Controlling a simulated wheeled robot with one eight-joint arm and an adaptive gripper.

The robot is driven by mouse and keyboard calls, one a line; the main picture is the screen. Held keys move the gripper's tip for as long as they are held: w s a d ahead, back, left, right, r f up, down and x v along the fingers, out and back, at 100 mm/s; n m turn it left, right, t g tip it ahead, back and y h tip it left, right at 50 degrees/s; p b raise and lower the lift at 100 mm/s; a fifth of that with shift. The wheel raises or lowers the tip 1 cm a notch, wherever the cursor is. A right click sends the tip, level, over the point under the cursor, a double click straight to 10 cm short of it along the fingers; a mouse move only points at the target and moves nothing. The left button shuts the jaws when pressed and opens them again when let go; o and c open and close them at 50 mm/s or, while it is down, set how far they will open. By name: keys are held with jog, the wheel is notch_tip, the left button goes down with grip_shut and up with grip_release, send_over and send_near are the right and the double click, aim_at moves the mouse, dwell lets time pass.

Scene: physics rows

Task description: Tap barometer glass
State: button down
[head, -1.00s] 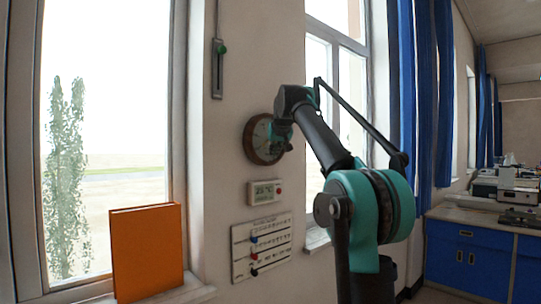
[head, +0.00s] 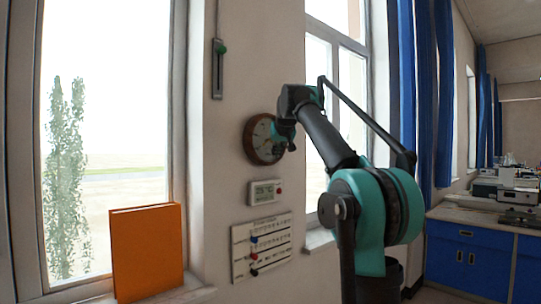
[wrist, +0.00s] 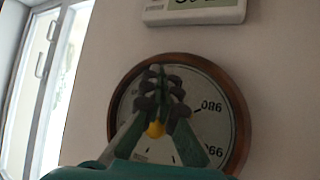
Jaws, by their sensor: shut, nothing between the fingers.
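The barometer (head: 259,139) is a round dial with a brown rim, mounted on the wall between the two windows. In the wrist view the barometer (wrist: 236,108) fills the middle, with "980" and "990" printed on its pale face. My gripper (head: 290,146) is in front of the right part of the dial in the head view. In the wrist view my gripper (wrist: 160,75) is shut and empty, its fingertips over the dial and hiding its centre. I cannot tell whether the fingertips touch the glass.
Below the barometer are a digital display (head: 265,192) and a white panel with coloured sliders (head: 262,247). A green-knobbed slider (head: 218,68) is above left. An orange book (head: 146,252) stands on the left sill. Blue cabinets (head: 470,262) are at the right.

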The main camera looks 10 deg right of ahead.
jog(key=shift+s+d, duration=0.75)
jog(key=shift+s, duration=0.3)
jog(key=shift+s+d, duration=0.75)
jog(key=shift+s, duration=0.25)
jog(key=s+d+f+g, duration=0.1)
jog(key=s+f, duration=0.3)
jog(key=f, duration=0.7)
jog(key=s+f+g, duration=0.1)
jog(key=s+f, duration=0.3)
jog(key=f, duration=0.7)
jog(key=s+d+f+g, duration=0.1)
jog(key=s+f, duration=0.3)
jog(key=f, duration=0.7)
jog(key=s+d+f+m+g+h, duration=0.1)
jog(key=s+f+g, duration=0.2)
jog(key=s+f, duration=2.4)
jog(key=shift+s+f+g, duration=0.3)
jog(key=shift+f, duration=0.3)
